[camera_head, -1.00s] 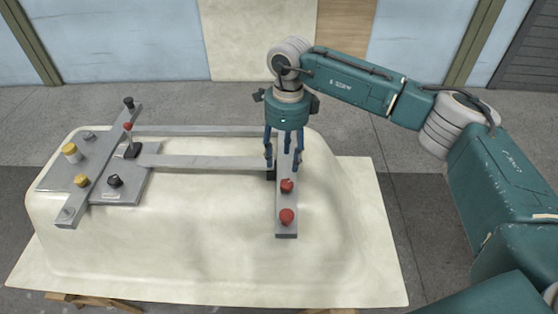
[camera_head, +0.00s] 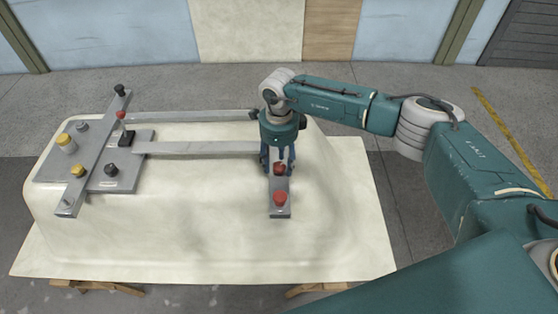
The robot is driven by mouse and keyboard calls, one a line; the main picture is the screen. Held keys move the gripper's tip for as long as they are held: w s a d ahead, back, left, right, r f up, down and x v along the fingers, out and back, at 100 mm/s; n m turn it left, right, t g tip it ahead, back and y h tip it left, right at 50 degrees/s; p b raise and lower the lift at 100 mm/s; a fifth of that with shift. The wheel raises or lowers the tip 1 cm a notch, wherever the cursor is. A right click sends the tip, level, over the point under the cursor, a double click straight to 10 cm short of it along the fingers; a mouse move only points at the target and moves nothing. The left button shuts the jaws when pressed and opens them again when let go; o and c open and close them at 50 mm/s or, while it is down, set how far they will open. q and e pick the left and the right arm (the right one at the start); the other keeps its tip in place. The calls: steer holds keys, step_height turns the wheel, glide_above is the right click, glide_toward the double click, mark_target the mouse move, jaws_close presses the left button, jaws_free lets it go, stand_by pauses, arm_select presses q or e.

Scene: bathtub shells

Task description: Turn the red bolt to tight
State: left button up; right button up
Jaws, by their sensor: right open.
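Two red bolts sit on the short grey bar at the right of the fixture: a far red bolt (camera_head: 280,169) and a near red bolt (camera_head: 280,198). My right gripper (camera_head: 278,168) points down over the far part of this bar. Its dark blue fingers are open and spread at the far red bolt, one to each side in the picture. I cannot tell whether they touch it. The near red bolt is clear of the fingers. The far end of the bar is hidden behind the gripper. My left gripper is out of view.
The cream tub shell (camera_head: 190,230) lies upside down on wooden supports. A grey plate (camera_head: 110,178) at left carries yellow and black knobs, a crossbar (camera_head: 95,150) and a small red-tipped lever (camera_head: 121,115). Two long rails (camera_head: 200,148) run right from it.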

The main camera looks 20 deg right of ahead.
steer(key=c, duration=1.1)
steer(key=shift+c, duration=0.2)
